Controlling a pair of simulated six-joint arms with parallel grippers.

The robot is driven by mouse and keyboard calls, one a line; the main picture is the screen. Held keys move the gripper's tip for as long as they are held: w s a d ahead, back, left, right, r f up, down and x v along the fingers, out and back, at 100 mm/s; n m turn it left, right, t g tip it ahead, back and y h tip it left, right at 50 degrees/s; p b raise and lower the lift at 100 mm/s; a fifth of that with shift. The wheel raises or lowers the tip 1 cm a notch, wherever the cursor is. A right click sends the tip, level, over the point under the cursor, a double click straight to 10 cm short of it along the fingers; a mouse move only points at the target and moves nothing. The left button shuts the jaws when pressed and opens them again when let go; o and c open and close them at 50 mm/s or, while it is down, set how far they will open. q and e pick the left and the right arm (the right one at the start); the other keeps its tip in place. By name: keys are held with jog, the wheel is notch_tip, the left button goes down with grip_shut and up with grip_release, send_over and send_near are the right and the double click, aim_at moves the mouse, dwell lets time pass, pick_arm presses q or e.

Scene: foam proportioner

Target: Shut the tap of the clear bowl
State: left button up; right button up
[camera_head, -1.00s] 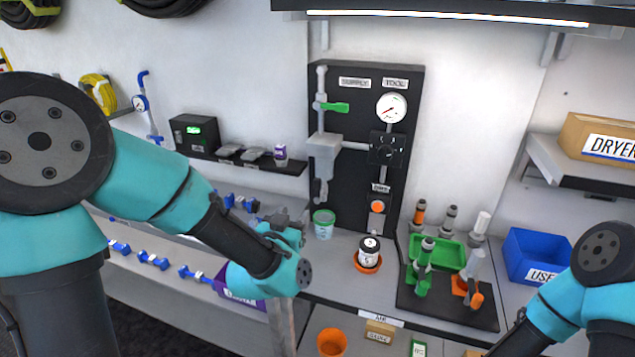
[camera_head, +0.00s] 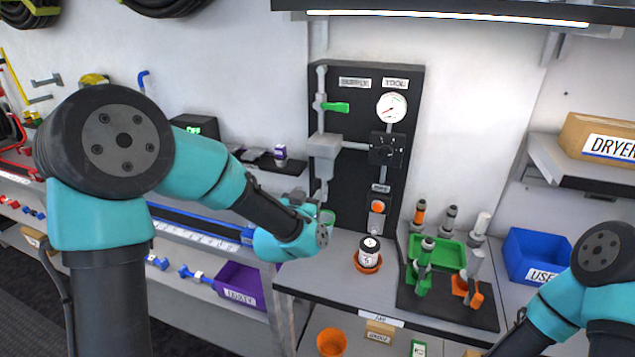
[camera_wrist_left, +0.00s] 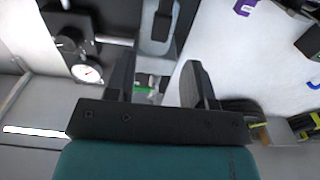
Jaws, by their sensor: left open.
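The dark panel (camera_head: 352,205) on the wall carries a grey block (camera_head: 325,146) with a narrow bowl (camera_head: 322,172) hanging below it. The bowl's lower end and its tap are hard to make out behind my left gripper (camera_head: 317,200). In the left wrist view my left gripper (camera_wrist_left: 157,68) is open, its two dark fingers apart with nothing between the tips. A pale grey and dark part (camera_wrist_left: 158,25) shows just beyond the fingertips; I cannot tell if it is the bowl. My right gripper is out of view; only its arm shows at right.
A green supply lever (camera_head: 336,107) and a gauge (camera_head: 391,107) sit higher on the panel. Nozzles stand on a dark mat (camera_head: 430,300).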

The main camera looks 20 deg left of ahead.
aim_at(317, 183)
pick_arm(q)
jog(key=w, duration=0.7)
jog(key=shift+w+d, duration=0.25)
jog(key=shift+w, duration=0.15)
jog(key=shift+c, duration=0.5)
grip_shut()
